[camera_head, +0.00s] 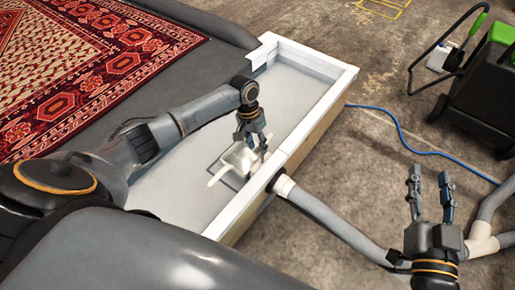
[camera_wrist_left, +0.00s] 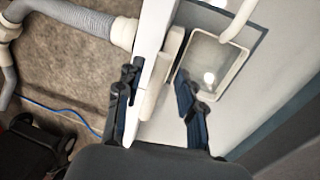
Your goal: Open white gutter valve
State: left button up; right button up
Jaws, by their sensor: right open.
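The white valve (camera_head: 238,160) sits inside the gutter (camera_head: 303,62), by its front wall. A pale bar runs to the left from it. In the left wrist view, a white rounded part (camera_wrist_left: 151,98) lies beside a rectangular white-rimmed basin (camera_wrist_left: 215,65), with a curved white bar above the basin. My left gripper (camera_head: 252,138) is right over the valve, fingers pointing down. In the left wrist view its fingers (camera_wrist_left: 157,105) stand apart on either side of the white part; contact is unclear. My right gripper (camera_head: 431,195) is open and empty above the floor at the right.
A grey hose (camera_head: 335,225) leaves the gutter's outer wall. A blue cable (camera_head: 405,140) crosses the concrete floor towards a black and green machine (camera_head: 480,95). A red patterned rug (camera_head: 75,65) lies on the grey surface at the left.

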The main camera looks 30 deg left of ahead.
pick_arm(q)
notch_tip(320, 180, up, 9)
jog(key=a, duration=0.2)
jog(key=shift+w+r, duration=0.15)
jog(key=shift+r, duration=0.05)
dwell(0.4)
